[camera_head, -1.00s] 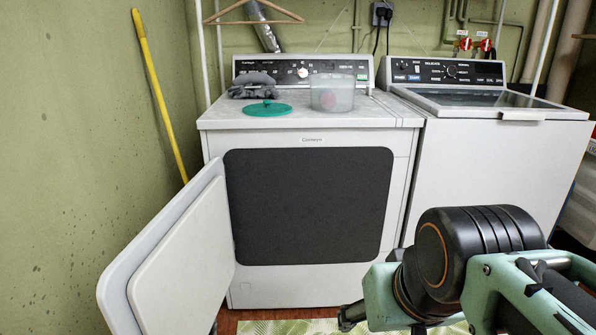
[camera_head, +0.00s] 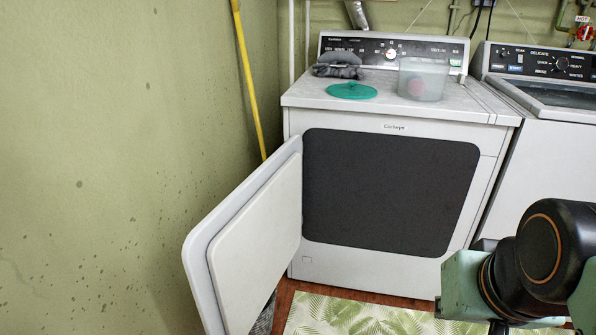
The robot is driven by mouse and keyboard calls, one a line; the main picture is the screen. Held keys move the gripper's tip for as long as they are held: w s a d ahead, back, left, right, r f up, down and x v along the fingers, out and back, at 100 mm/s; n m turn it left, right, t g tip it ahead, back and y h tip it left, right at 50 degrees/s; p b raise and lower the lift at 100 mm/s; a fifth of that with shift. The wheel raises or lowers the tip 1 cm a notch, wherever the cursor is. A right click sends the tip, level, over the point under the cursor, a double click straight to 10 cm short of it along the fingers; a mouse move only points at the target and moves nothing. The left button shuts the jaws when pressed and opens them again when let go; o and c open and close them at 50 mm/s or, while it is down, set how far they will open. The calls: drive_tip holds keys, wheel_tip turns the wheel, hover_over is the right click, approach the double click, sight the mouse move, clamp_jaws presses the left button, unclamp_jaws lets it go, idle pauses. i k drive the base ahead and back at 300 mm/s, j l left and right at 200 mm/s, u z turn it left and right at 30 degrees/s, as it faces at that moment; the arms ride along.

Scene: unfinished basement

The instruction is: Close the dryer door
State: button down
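The white dryer (camera_head: 370,273) stands against the back wall, with a large dark opening (camera_head: 388,190) in its front. Its white door (camera_head: 262,215) is hinged on the left side of the opening and stands wide open, swung out toward me and the left wall. My arm shows at the lower right, in front of the dryer's right side and apart from the door. My gripper itself is out of view below or beyond the frame edge, so its fingers do not show.
A washer (camera_head: 538,150) stands right of the dryer. On the dryer top are a clear container (camera_head: 424,80), a teal lid (camera_head: 352,90) and a dark grey cloth (camera_head: 338,65). A yellow pole (camera_head: 247,75) leans at the left wall. A leaf-patterned mat (camera_head: 360,318) lies on the floor in front.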

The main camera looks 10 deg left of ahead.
sight(233, 261)
drive_tip(key=i+j, duration=0.1)
drive_tip(key=i, duration=0.35)
drive_tip(key=i+j, duration=0.15)
drive_tip(key=i, duration=0.3)
drive_tip(key=i+u, duration=0.25)
drive_tip(key=u, duration=0.15)
drive_tip(key=i+u, duration=0.25)
drive_tip(key=u, duration=0.15)
